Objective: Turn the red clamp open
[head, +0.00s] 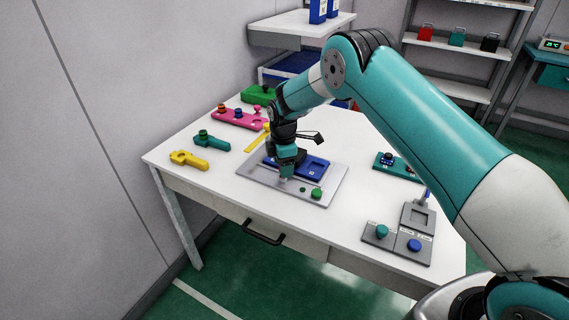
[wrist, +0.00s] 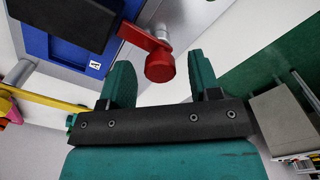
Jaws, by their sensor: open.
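The red clamp (wrist: 160,66) shows in the wrist view as a short red lever arm with a round knob at its lower end, beside a metal post. Its knob lies between the two teal fingertips of my gripper (wrist: 161,60), with a gap on each side. The gripper is open. The lever reaches up and left over the edge of a blue block (wrist: 64,47). In the head view my gripper (head: 285,177) is low over the grey plate (head: 255,175), by the left side of the blue block (head: 312,166). The clamp is hidden there behind the gripper.
On the white table (head: 225,178) stand a yellow part (head: 188,159), a teal part (head: 210,141), a pink block (head: 236,119), a green block (head: 258,95), a teal block (head: 398,167) and a grey fixture (head: 397,240). A green knob (head: 316,193) sits on the plate.

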